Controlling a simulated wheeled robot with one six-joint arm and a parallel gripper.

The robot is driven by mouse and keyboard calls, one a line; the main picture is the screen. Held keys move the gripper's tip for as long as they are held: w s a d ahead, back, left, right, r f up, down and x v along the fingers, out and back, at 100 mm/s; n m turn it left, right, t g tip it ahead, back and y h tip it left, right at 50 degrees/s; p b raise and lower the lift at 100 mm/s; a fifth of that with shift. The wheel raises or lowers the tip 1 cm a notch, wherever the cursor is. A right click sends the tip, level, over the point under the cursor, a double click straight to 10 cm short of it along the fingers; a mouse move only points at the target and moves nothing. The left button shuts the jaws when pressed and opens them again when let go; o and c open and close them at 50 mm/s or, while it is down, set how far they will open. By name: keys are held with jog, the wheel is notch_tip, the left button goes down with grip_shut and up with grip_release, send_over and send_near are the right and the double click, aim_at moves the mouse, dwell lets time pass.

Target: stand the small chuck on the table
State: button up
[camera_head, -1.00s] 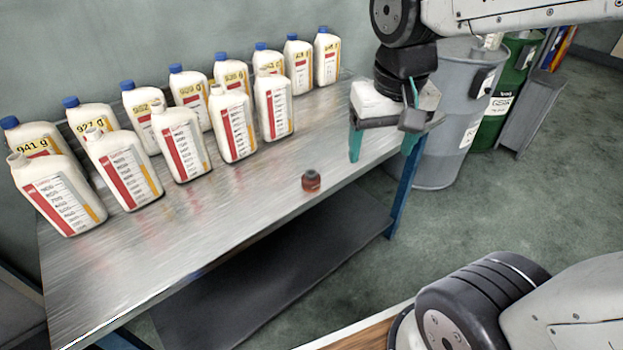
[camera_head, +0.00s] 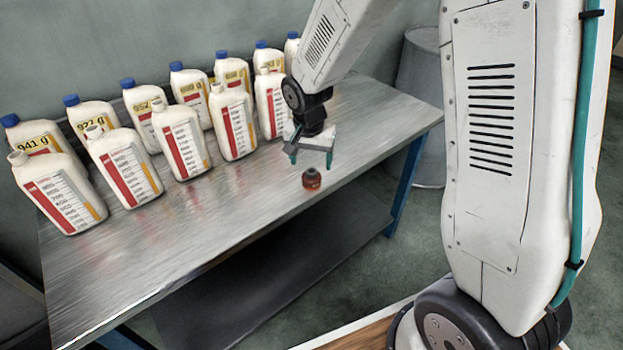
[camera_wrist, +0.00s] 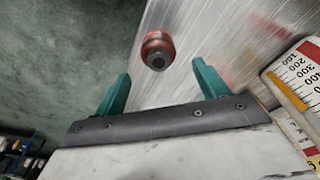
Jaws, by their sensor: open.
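The small chuck (camera_head: 311,179) is a reddish-brown piece with a dark top. It stands upright on the metal table (camera_head: 230,215), close to its front edge. In the wrist view the chuck (camera_wrist: 158,50) is beyond the fingertips, roughly between their lines. My gripper (camera_head: 310,160) is above and just behind the chuck, with its teal fingers spread wide and empty. The fingers also show in the wrist view (camera_wrist: 160,85), apart from the chuck.
Several white bottles with red and yellow labels (camera_head: 180,140) stand in two rows along the back of the table. A grey barrel (camera_head: 420,85) is past the right end. The table front is otherwise clear.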

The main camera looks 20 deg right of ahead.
aim_at(311, 171)
notch_tip(311, 171, down, 5)
jog(key=shift+w+d+f, duration=0.15)
jog(key=c, duration=1.2)
jog(key=shift+c, duration=0.2)
